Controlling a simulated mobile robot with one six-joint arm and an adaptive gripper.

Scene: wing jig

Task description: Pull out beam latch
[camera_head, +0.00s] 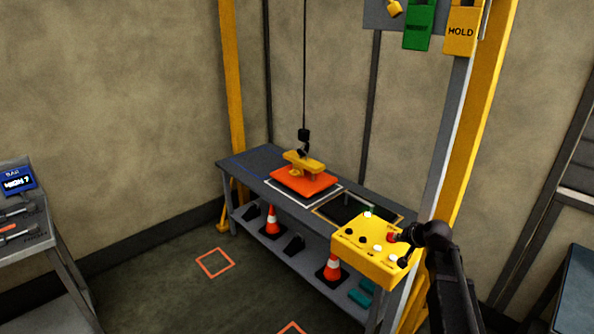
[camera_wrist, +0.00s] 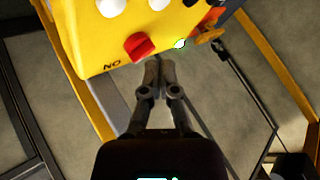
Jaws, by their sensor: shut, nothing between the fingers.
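My gripper (camera_wrist: 158,68) is shut and empty, its fingertips close together just off the lower edge of the yellow control box (camera_wrist: 95,50). A red knob (camera_wrist: 140,46) sits on the box just up and left of the fingertips; whether they touch it I cannot tell. In the head view my gripper (camera_head: 410,235) is beside the same box (camera_head: 365,262). A yellow lifting beam (camera_head: 303,160) hangs from a hook (camera_head: 303,148), over an orange plate (camera_head: 304,181) on the bench. I cannot make out which part is the beam latch.
The grey bench (camera_head: 244,165) has cones (camera_head: 272,222) on its lower shelf. Yellow posts (camera_head: 231,100) frame it. Green (camera_head: 419,25) and yellow HOLD signs (camera_head: 461,31) hang above. A tool table (camera_head: 30,240) stands at left. The floor (camera_head: 170,280) between is mostly clear.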

